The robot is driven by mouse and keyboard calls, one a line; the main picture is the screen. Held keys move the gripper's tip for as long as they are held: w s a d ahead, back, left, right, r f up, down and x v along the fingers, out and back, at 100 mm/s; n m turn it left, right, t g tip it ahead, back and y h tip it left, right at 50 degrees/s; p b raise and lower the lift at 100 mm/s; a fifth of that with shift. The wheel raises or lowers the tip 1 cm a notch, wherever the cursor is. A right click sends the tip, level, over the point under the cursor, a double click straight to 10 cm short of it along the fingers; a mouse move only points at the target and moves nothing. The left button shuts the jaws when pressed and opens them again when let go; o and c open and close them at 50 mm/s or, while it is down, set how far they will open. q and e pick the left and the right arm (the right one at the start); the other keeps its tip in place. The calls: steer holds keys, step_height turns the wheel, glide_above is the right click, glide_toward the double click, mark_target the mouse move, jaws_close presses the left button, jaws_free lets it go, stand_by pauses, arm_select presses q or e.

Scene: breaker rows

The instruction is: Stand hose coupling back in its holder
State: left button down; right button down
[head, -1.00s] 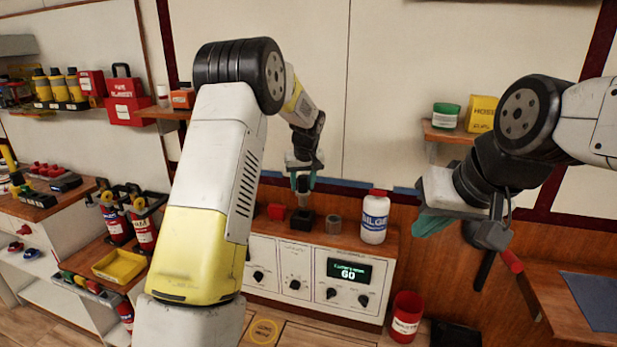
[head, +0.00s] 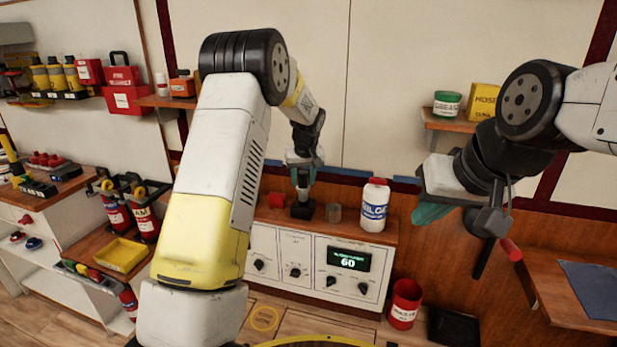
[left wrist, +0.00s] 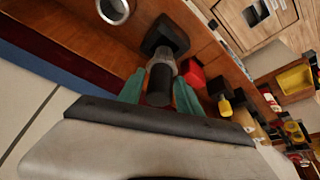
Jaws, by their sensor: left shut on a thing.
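The hose coupling (left wrist: 160,82) is a dark and grey metallic cylinder. In the left wrist view it is clasped between the teal fingers of my left gripper (left wrist: 158,92). The black square holder (left wrist: 165,38) stands on the wooden console top, and it also shows in the head view (head: 302,210). The coupling's lower end meets the holder's top; how deep it sits inside is hidden. In the head view my left gripper (head: 303,172) is directly above the holder, pointing down. My right gripper (head: 436,213) hangs to the right, away from the console; its jaw gap is hidden.
A red block (head: 276,200) stands left of the holder. A grey cylinder (head: 333,213) and a white bottle (head: 374,206) stand to the right. The console front has knobs and a display (head: 348,260). A red bin (head: 405,303) is on the floor.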

mark_target(303, 188)
arm_select(q)
steer(key=shift+f, duration=2.5)
steer(key=c, duration=0.7)
jaws_free()
steer(key=shift+f, duration=0.1)
steer(key=v, duration=0.7)
steer(key=shift+s+r, duration=0.15)
steer(key=shift+r, duration=0.2)
